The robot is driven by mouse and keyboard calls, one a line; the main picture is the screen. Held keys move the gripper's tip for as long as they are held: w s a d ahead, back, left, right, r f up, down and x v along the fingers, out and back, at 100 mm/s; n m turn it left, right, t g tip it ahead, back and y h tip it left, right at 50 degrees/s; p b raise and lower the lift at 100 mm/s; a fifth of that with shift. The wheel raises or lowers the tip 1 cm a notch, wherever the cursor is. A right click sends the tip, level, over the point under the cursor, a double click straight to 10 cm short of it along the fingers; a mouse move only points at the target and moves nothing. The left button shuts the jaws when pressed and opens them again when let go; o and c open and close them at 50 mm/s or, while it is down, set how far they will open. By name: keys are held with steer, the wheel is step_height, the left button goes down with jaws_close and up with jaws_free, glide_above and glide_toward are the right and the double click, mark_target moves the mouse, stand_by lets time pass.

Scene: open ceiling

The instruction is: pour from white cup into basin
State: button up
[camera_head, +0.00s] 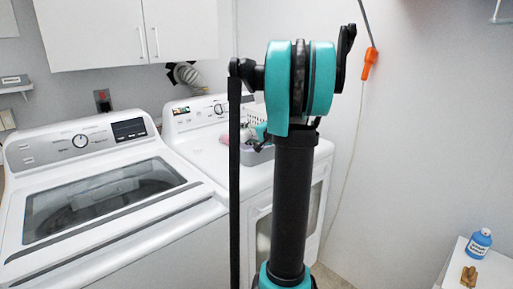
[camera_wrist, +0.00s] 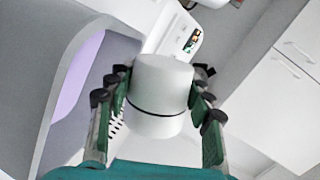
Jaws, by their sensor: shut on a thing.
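The white cup (camera_wrist: 162,85) shows in the wrist view between the dark green fingers of my gripper (camera_wrist: 160,102), which is shut on it. A thin dark line crosses its lower part. Its opening and contents are not visible. A grey basin (camera_head: 259,156) sits on the right-hand machine in the head view, partly hidden behind my arm. A large grey wall with a lavender patch (camera_wrist: 80,75) at the left of the wrist view may be the basin close up; I cannot tell. The cup is not discernible in the head view.
A white washer (camera_head: 105,205) stands left of a white dryer (camera_head: 203,150). White cabinets (camera_head: 125,35) hang above. A side table (camera_head: 490,262) at lower right holds a blue bottle (camera_head: 479,243) and a small brown object (camera_head: 469,275). An orange-handled pole (camera_head: 370,63) is against the wall.

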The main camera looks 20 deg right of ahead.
steer(key=shift+a+f+n, duration=0.2)
steer(key=shift+f+n, duration=0.1)
steer(key=shift+n, duration=0.2)
steer(key=shift+s+r+n+h, duration=0.1)
steer(key=shift+r+n+h, duration=0.2)
steer(key=shift+n+h, duration=0.35)
steer(key=shift+f+n+t+b, duration=0.35)
steer(key=shift+f+n, duration=0.1)
steer(key=shift+n, duration=0.5)
steer(key=shift+s+a+r+n+h, duration=0.1)
steer(key=shift+a+r+n+h, duration=0.3)
steer(key=shift+n, duration=0.3)
steer(key=shift+s+a+f+n, duration=0.1)
steer(key=shift+a+f+n, duration=0.2)
steer(key=shift+n, duration=0.1)
steer(key=shift+s+a+r+n+t+h+b, duration=0.2)
steer(key=shift+a+n+t+h+b, duration=0.15)
steer(key=shift+a+n, duration=0.35)
steer(key=shift+s+a+r+n+t+h+b, duration=0.1)
steer(key=shift+s+a+n+t+h+b, duration=0.2)
steer(key=shift+n, duration=0.6)
steer(key=shift+s+a+r+n+t+h+b, duration=0.1)
steer(key=shift+a+n+t+h+b, duration=0.2)
steer(key=shift+a+n, duration=0.45)
